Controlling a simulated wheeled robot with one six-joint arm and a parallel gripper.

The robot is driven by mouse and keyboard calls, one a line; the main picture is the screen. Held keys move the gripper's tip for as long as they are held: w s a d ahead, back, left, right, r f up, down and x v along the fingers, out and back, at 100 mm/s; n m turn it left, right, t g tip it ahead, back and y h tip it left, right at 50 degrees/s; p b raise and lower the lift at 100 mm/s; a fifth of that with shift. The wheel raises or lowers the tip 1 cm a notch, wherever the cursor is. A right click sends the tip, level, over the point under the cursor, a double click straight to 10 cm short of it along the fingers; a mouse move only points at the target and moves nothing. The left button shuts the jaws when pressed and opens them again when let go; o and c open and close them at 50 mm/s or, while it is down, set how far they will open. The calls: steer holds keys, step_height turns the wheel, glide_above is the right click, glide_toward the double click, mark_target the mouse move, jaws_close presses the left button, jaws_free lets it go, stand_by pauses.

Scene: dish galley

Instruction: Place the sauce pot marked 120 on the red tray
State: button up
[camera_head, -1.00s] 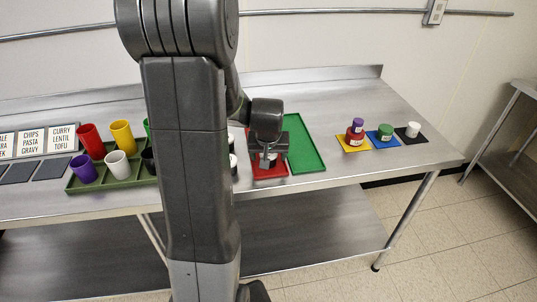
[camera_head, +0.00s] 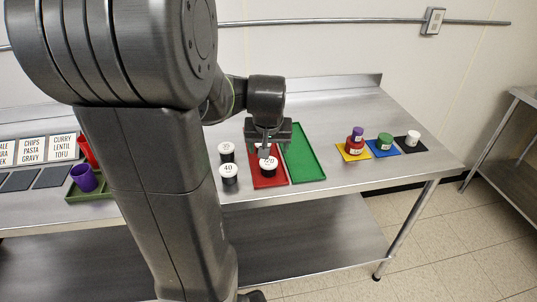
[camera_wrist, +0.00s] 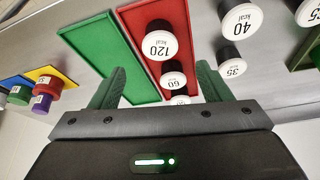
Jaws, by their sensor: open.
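The sauce pot marked 120 (camera_head: 268,168) has a white lid and dark body. It stands upright on the red tray (camera_head: 269,183), near its front end. In the wrist view the pot (camera_wrist: 160,44) is clear of my fingers, with the red tray (camera_wrist: 124,42) around it. My gripper (camera_head: 268,146) is open and empty above the tray, behind the pot in the head view. In the wrist view its two green fingers (camera_wrist: 158,80) are wide apart. Two more white-lidded pots, one marked 60 (camera_wrist: 180,100), show between the fingers, at the tray's far part.
A green tray (camera_head: 304,155) lies right of the red one. A pot marked 40 (camera_head: 229,171) and one marked 35 (camera_wrist: 232,68) stand left of it. Coloured mats with small containers (camera_head: 385,142) are at the right. My arm hides part of the left side.

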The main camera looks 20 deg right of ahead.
steer(key=shift+v, duration=0.95)
